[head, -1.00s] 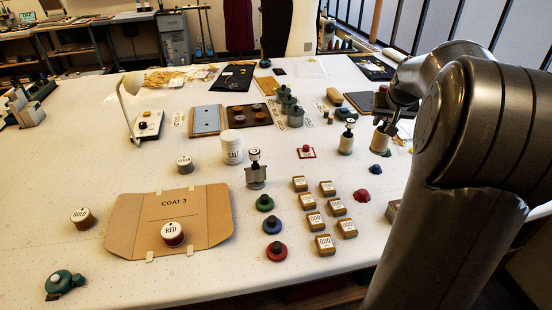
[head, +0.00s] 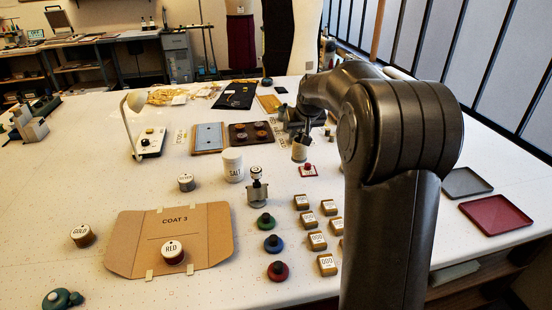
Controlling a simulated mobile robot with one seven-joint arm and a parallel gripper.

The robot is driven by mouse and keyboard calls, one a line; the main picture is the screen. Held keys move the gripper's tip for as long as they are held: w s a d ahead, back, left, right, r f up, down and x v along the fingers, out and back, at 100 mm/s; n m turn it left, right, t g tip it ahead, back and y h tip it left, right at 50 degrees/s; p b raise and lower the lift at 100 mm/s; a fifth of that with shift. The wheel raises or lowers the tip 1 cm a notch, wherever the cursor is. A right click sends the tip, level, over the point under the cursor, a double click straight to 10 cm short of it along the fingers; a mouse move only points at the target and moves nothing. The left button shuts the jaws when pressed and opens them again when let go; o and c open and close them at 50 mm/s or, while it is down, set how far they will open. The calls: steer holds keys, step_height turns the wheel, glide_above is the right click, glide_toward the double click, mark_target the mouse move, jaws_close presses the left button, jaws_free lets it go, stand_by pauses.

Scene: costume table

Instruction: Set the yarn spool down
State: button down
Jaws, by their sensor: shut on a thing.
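My gripper (head: 302,137) is at the end of the arm, over the back middle of the table. It is shut on a pale cylindrical thing (head: 300,152), which seems to be the yarn spool. The spool looks upright, with dark fingers at its top. It shows just behind the small card with a red knob (head: 308,170). Whether its base touches the table I cannot tell. My wrist and forearm hide much around it.
Several labelled blocks (head: 317,240) stand in front. A grey tray (head: 466,182) and a maroon tray (head: 495,217) lie at right.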

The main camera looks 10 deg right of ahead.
steer(key=w+a+f, duration=0.4)
steer(key=a+f, duration=0.2)
steer(key=f, duration=0.2)
steer(key=shift+w+a+f, duration=0.15)
steer(key=shift+a+f, duration=0.15)
steer(key=shift+f, duration=0.05)
steer(key=shift+f, duration=0.15)
steer(key=c, duration=1.1)
jaws_free()
steer(key=shift+o, duration=0.2)
